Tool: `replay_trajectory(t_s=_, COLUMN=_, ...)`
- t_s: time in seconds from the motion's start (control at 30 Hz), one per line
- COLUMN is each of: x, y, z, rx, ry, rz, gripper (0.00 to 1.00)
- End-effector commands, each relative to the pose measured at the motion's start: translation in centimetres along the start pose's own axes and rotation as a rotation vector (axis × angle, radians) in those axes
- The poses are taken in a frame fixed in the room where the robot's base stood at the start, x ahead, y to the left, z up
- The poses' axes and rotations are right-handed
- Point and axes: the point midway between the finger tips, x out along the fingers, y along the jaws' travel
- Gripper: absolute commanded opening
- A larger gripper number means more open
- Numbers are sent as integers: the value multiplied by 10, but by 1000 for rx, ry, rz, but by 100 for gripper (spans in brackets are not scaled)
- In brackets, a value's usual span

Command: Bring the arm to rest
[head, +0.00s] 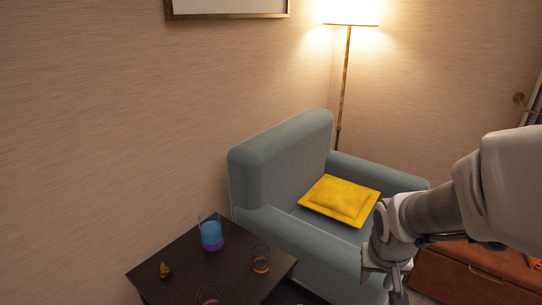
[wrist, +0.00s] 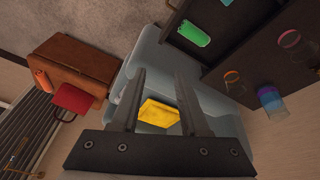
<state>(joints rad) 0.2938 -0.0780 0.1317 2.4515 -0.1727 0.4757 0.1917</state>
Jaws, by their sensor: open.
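My gripper (head: 390,283) is at the lower right of the head view, in front of the blue armchair (head: 265,170). In the wrist view its two fingers (wrist: 161,75) stand apart with nothing between them. The yellow cushion (head: 340,199) lies on the armchair seat. It also shows in the wrist view, beyond the fingers (wrist: 158,112). My forearm comes in from the right edge of the head view.
A floor lamp (head: 345,80) stands behind the armchair. A brown chest (head: 465,275) is at right.

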Motion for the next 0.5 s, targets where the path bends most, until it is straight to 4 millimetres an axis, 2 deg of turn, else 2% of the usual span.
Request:
replay_trajectory(t_s=0.03, x=-20, y=-7, z=-3, rx=-30, ry=34, rz=-4, gripper=45)
replay_trajectory(t_s=0.2, x=-72, y=-21, z=5, rx=-92, ry=98, rz=-27, gripper=45)
replay_trajectory(t_s=0.5, x=-139, y=-34, z=44, rx=-145, ry=171, rz=-104, gripper=45)
